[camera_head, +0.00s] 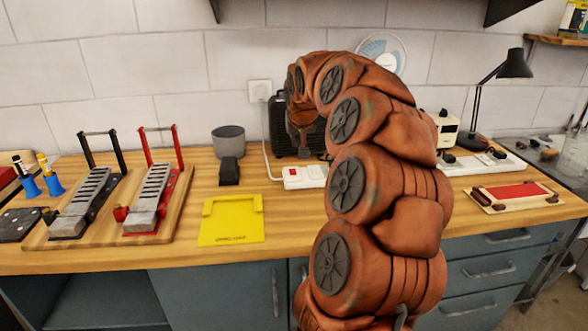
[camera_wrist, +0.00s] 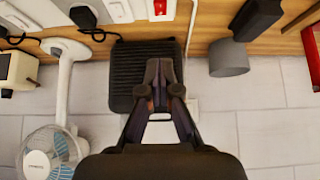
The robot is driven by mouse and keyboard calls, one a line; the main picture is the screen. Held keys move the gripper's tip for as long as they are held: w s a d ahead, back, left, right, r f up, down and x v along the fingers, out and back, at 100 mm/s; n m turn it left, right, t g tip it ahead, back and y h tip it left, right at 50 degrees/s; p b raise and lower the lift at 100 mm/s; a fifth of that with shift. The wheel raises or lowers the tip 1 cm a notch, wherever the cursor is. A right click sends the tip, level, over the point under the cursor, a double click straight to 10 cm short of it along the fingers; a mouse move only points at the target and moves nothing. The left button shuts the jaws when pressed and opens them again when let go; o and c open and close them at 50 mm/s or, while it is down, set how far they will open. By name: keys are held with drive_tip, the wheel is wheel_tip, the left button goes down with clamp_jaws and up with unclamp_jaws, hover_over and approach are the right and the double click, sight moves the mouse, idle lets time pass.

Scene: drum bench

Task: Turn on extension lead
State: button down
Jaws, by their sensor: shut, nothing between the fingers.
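The white extension lead (camera_head: 305,177) lies along the back of the wooden bench, and my arm hides its middle. Its red switch (camera_head: 292,171) is at the left end in the head view. The lead (camera_wrist: 118,11) and its red switch (camera_wrist: 160,8) also show at the top edge of the wrist view, cut off by the frame. Whether the switch is lit or pressed I cannot tell. My gripper (camera_head: 303,152) points down above and behind the switch end, apart from it. In the wrist view my gripper (camera_wrist: 165,65) is shut and empty, in front of a black ribbed box (camera_wrist: 140,72).
A grey cup (camera_head: 229,141) and a black block (camera_head: 229,171) stand left of the lead. A yellow plate (camera_head: 232,221) lies in front. A black lamp (camera_head: 478,100) and white fan (camera_head: 381,55) stand behind. Drum pedals (camera_head: 152,195) are on the left.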

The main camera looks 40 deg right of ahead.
drive_tip(key=shift+f, duration=0.1)
drive_tip(key=p, duration=0.3)
hover_over(293, 172)
drive_tip(key=f, duration=0.5)
drive_tip(key=s+f, duration=0.1)
drive_tip(key=f, duration=0.2)
drive_tip(key=shift+a, duration=0.2)
drive_tip(key=f, duration=0.2)
drive_tip(key=shift+s+a+f, duration=0.15)
drive_tip(key=shift+a+f, duration=0.05)
drive_tip(key=shift+f, duration=0.65)
drive_tip(key=shift+f, duration=0.15)
drive_tip(key=b, duration=0.3)
drive_tip(key=shift+s+f+t, duration=0.1)
drive_tip(key=shift+f+t, duration=0.2)
drive_tip(key=shift+f, duration=0.05)
drive_tip(key=shift+a+r, duration=0.1)
drive_tip(key=shift+r, duration=0.25)
drive_tip(key=shift+r, duration=0.65)
